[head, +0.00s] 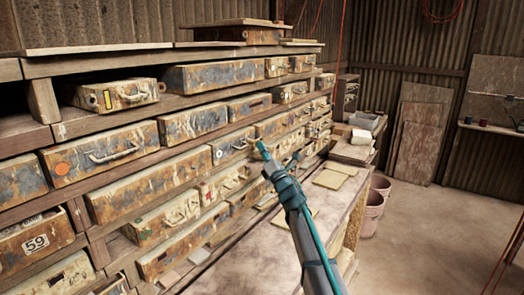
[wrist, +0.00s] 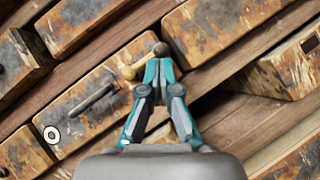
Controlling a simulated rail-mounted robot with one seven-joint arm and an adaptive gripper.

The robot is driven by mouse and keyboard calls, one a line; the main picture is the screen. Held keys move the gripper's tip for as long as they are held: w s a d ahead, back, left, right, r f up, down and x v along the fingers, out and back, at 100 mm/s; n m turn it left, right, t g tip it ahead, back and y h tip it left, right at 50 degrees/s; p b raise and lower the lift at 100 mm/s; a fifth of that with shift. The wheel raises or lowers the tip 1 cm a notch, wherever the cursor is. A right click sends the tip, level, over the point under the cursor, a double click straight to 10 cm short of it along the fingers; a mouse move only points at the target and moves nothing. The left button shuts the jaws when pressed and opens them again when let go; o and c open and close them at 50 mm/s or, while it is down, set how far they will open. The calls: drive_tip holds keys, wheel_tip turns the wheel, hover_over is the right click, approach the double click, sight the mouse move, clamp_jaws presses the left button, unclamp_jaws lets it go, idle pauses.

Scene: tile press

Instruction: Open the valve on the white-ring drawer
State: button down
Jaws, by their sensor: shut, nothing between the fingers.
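The white-ring drawer (wrist: 75,115) is a rusty, worn box front in the shelf rack. Its white ring (wrist: 51,134) is at its lower left in the wrist view, with a dark bar handle (wrist: 96,98) near the middle. A small brass-coloured knob (wrist: 128,73) sits toward its upper right end, perhaps the valve. My gripper (wrist: 158,62) is shut and empty, just right of this knob; I cannot tell whether they touch. A dark round piece (wrist: 162,48) shows just beyond the fingertips. In the head view the white ring (head: 218,154) is left of my gripper (head: 259,147).
Neighbouring worn drawers surround this one, including one with an orange disc (head: 62,169) and one marked 59 (head: 35,243). Wooden shelf boards run between the rows. A workbench (head: 300,240) is below my arm. Buckets (head: 370,213) stand on the floor; the floor at right is clear.

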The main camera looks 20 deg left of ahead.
drive_tip(key=shift+w+n+g+y+b, duration=0.25)
drive_tip(key=shift+n+g+y+b, duration=0.55)
drive_tip(key=shift+n+b, duration=1.3)
